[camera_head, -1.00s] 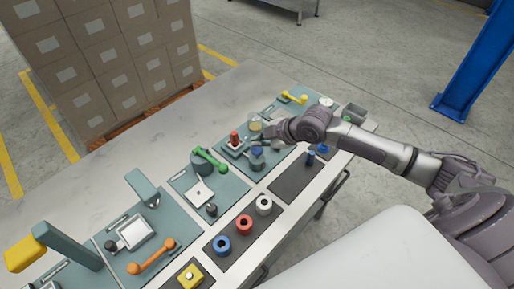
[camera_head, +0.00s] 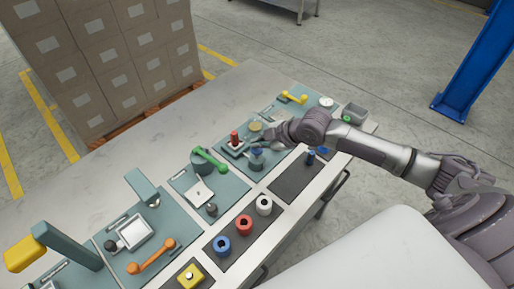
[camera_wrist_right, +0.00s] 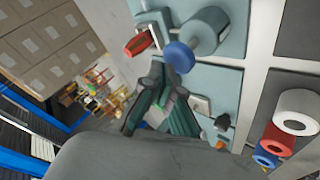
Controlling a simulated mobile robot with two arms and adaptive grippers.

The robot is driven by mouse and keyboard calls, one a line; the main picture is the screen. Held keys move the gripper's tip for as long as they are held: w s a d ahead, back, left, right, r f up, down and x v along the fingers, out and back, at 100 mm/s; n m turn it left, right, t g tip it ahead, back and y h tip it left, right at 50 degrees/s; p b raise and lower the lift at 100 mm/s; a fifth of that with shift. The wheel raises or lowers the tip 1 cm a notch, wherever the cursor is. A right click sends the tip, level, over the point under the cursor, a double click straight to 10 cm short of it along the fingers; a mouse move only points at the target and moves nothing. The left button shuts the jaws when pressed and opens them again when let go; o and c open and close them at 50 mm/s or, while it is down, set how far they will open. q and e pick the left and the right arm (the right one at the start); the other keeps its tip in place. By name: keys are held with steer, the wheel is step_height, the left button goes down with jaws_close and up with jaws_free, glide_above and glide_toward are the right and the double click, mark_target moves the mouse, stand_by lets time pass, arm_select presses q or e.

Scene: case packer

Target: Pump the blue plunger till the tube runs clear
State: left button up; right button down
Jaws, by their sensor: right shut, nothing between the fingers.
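The blue plunger (camera_head: 256,151) tops a grey-blue pump body (camera_head: 257,163) on a teal station plate. In the right wrist view, the plunger's round blue knob (camera_wrist_right: 180,57) sticks out of the grey-blue cylinder (camera_wrist_right: 208,32). My right gripper (camera_wrist_right: 165,70) is shut and empty, its fingertips close beside the knob; I cannot tell whether they touch it. In the head view, the right gripper (camera_head: 262,141) hangs just above the plunger. A small see-through cup with yellowish contents (camera_head: 255,126) stands behind it; I cannot make out a tube clearly. My left gripper is not in view.
A red-handled part (camera_head: 234,138) stands just left of the pump. A green lever (camera_head: 210,159) is further left. White, red and blue rolls (camera_head: 244,224) sit along the front edge.

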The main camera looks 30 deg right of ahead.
mark_target(259, 150)
steer(key=shift+s+f+b, duration=0.1)
steer(key=shift+f+b, duration=0.5)
steer(key=shift+f, duration=0.75)
stand_by(1.3)
steer(key=shift+r, duration=0.15)
steer(key=shift+d+r+p, duration=0.1)
steer(key=shift+r+p, duration=1.5)
steer(key=shift+p, duration=0.15)
step_height(259, 150, up, 5)
steer(key=p, duration=0.4)
steer(key=shift+r+p, duration=0.1)
steer(key=shift+p, duration=0.25)
